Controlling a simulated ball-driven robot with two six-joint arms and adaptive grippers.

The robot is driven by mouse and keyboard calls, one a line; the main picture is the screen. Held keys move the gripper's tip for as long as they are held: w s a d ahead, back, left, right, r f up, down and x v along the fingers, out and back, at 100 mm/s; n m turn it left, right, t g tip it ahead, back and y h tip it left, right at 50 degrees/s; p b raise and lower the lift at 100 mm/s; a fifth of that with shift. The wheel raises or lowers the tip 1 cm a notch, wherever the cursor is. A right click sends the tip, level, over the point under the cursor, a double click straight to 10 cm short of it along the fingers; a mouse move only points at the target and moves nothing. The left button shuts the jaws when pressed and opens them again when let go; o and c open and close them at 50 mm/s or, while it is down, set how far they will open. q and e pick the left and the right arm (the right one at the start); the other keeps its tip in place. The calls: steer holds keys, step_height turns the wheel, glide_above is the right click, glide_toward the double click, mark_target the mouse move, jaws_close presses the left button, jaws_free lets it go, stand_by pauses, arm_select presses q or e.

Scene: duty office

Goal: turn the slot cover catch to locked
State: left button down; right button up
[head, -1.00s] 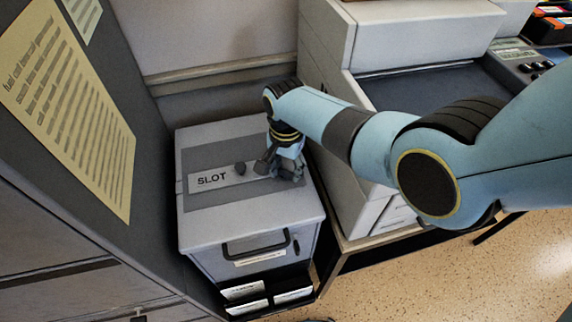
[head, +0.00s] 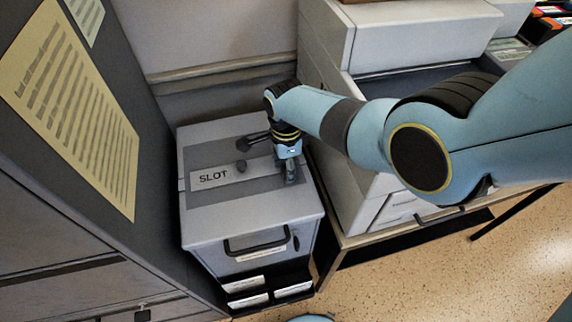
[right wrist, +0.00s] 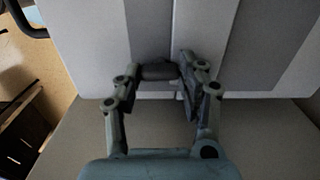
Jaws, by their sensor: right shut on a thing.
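My right gripper points down over the right part of the box top. In the right wrist view the fingers (right wrist: 165,80) are shut on a short dark part (right wrist: 158,72), seemingly the catch; the fingers and wrist hide some of it. My left gripper is not in view.
A small dark knob (head: 241,166) stands on the plate close to the catch. The box has a front handle (head: 257,244) and label holders below. A grey cabinet (head: 150,235) stands close on the left, and a pale machine (head: 335,170) on the right.

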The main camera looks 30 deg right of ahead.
steer(key=shift+m, duration=0.4)
steer(key=o, duration=1.2)
steer(key=shift+c, duration=0.2)
step_height(320, 180, up, 12)
steer(key=shift+s+f, duration=0.1)
